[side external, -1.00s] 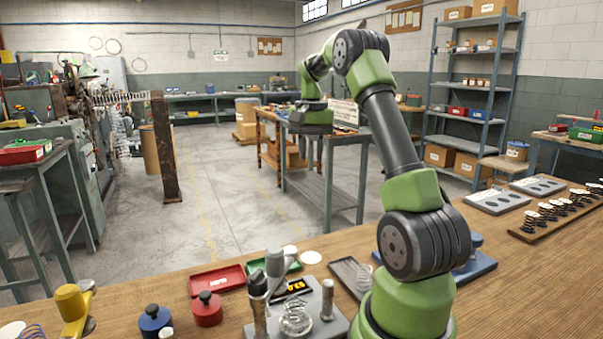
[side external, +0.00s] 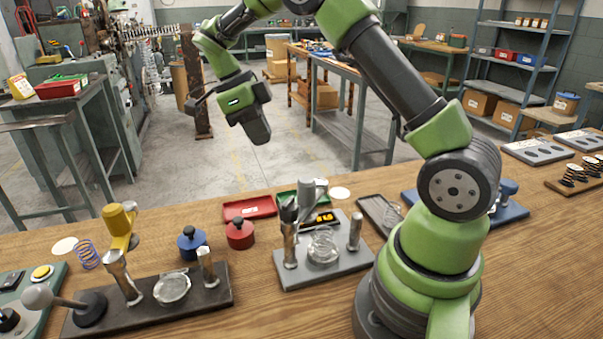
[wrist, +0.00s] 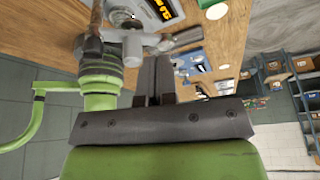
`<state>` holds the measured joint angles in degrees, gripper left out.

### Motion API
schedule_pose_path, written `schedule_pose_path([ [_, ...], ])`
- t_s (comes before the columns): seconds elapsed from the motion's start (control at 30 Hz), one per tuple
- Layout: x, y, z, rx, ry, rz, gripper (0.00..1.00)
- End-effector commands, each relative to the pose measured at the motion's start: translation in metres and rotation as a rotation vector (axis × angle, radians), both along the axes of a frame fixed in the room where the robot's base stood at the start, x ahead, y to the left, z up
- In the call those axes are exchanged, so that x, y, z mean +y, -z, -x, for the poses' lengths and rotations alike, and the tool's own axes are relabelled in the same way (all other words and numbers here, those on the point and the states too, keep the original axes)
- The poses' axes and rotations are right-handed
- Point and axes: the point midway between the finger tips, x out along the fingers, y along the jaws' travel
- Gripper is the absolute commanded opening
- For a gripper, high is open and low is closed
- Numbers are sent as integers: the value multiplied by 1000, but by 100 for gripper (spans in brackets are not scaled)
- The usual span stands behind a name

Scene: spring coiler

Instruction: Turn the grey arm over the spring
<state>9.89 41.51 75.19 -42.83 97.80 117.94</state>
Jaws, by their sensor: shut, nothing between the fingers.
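In the wrist view the grey arm (wrist: 133,45) shows beyond my fingers. My gripper (wrist: 152,72) is shut and empty. In the side view my gripper (side external: 256,128) hangs in the air, above and left of the grey plate, apart from the grey arm.
Blue (side external: 191,242) and red (side external: 240,233) knobbed weights sit between the fixtures. A red tray (side external: 249,208) lies behind. The air around my gripper is clear.

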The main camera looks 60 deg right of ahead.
Motion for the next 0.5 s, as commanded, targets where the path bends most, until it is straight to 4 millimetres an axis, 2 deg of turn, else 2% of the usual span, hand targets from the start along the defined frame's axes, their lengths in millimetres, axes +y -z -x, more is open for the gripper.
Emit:
schedule_pose_path([
  [0.17, -4, 21, 9, 4, 2, -4, 0],
  [0.5, -16, 89, 34, 6, 3, -5, 0],
])
